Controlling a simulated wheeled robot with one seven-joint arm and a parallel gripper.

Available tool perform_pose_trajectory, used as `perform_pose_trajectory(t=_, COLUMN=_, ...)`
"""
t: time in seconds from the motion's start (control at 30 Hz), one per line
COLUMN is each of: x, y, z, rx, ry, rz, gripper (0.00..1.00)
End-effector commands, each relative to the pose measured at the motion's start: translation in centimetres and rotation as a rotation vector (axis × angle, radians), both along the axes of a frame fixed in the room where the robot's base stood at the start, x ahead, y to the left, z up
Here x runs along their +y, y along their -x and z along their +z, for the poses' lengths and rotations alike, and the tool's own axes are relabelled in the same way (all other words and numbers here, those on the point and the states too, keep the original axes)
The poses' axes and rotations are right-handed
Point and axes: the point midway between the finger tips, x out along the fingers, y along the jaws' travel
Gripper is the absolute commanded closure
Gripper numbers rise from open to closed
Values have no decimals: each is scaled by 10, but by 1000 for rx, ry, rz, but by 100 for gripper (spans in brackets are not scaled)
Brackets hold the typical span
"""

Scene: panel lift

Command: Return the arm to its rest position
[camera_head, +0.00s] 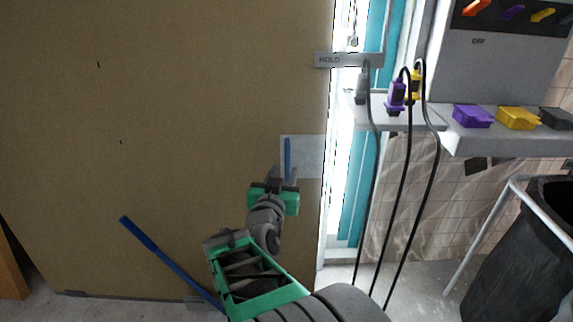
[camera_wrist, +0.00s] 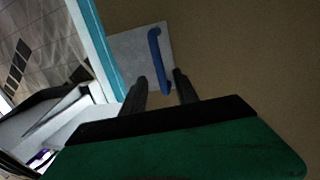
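My gripper (camera_head: 284,177) is in front of a large brown panel (camera_head: 150,110), near the panel's right edge. In the wrist view my gripper (camera_wrist: 160,88) has its two dark fingers apart, with nothing seen held between them. A blue handle (camera_head: 288,155) on a pale square plate (camera_head: 306,157) is just beyond the fingertips. In the wrist view the blue handle (camera_wrist: 157,60) reaches down toward the gap between the fingers. Whether the fingers touch the handle I cannot tell. My arm stretches forward from the bottom of the head view.
A bracket marked HOLD (camera_head: 345,60) overlaps the panel's right edge. Right of it, a shelf (camera_head: 400,118) holds plugs with hanging black cables (camera_head: 404,200). A black bin (camera_head: 530,260) stands lower right. A blue bar (camera_head: 165,258) slants across the lower panel.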

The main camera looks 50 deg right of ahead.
Motion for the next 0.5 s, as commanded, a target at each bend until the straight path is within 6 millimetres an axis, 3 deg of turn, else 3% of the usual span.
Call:
perform_pose_trajectory(t=0.17, x=22, y=9, z=2, rx=1, ry=0, rz=3, gripper=64)
perform_pose_trajectory(t=0.5, x=24, y=11, z=1, rx=1, ry=0, rz=-1, gripper=64)
